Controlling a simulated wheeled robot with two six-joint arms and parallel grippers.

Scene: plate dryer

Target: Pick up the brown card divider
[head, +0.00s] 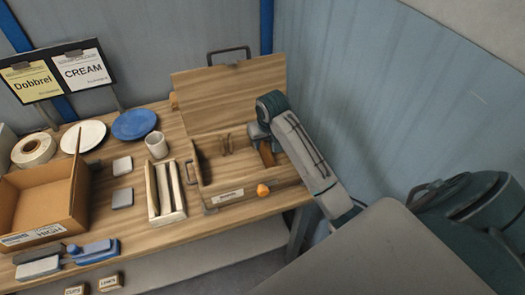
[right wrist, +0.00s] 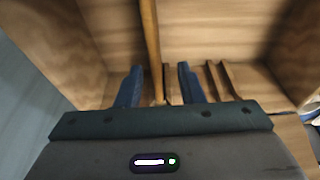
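The brown card divider (head: 267,154) stands in the right part of the open wooden box (head: 235,185), partly hidden by my right arm. In the right wrist view the divider (right wrist: 151,40) shows as a thin upright edge. My right gripper (head: 260,138) reaches down into the box. A gap shows on the right side of the divider. Whether a finger touches it I cannot tell. My left gripper is not in view.
The box's raised lid (head: 225,92) stands behind. Slotted wooden pieces (right wrist: 222,80) sit inside the box. An orange ball (head: 263,190) is at its front. A narrow wooden tray (head: 165,214), a cup (head: 156,145), plates and a cardboard box (head: 45,205) stand left. A wall is right.

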